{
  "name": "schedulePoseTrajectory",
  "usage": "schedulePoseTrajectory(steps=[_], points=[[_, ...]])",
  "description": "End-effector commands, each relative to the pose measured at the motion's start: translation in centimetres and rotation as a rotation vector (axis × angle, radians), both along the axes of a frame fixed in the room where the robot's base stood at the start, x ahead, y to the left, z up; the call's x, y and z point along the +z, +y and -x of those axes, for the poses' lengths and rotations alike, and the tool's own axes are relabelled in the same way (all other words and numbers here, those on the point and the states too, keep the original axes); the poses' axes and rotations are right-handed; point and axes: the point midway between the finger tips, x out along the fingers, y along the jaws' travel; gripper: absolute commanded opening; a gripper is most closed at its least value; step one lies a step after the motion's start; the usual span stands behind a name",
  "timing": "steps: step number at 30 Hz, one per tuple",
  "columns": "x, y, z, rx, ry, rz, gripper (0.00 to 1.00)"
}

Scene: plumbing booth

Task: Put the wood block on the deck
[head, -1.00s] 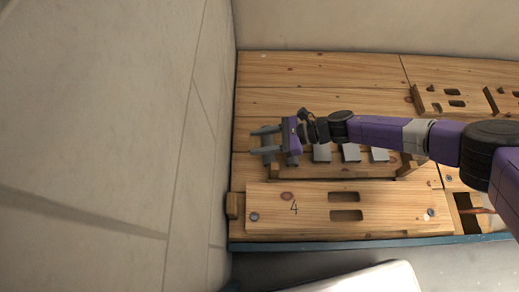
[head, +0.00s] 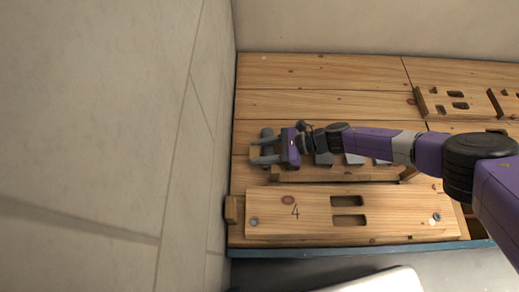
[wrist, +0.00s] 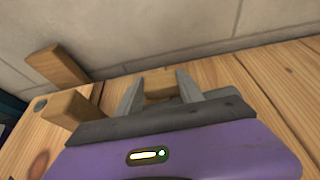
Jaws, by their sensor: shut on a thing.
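My gripper (head: 264,147), with a purple body and grey fingers, is over the left part of the plank deck (head: 320,71). It is shut on a small wood block (wrist: 160,84), which shows between the two fingers in the wrist view. The block is low over the deck planks, close to the wall side. I cannot tell whether its underside touches the deck. In the head view the fingers hide most of the block.
A rack with grey plates (head: 354,159) lies under my arm, its wooden end (wrist: 71,109) near the gripper. The wall (head: 120,130) stands left. Bare planks lie behind.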

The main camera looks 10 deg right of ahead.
Motion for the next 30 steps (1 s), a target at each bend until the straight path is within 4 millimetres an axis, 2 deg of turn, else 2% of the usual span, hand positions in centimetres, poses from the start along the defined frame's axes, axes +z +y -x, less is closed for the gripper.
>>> schedulePoseTrajectory(steps=[6,7,10,20,26,30], points=[[-0.4,0.0,0.1,0.001,0.001,0.000,0.01],[-0.4,0.0,0.1,0.001,0.001,0.000,0.46],[-0.4,0.0,0.1,0.001,0.001,0.000,0.66],[-0.4,0.0,0.1,0.001,0.001,0.001,0.66],[1.0,0.0,0.1,0.003,0.000,0.000,0.66],[2.3,-2.9,0.5,-0.004,0.001,0.001,0.66]])
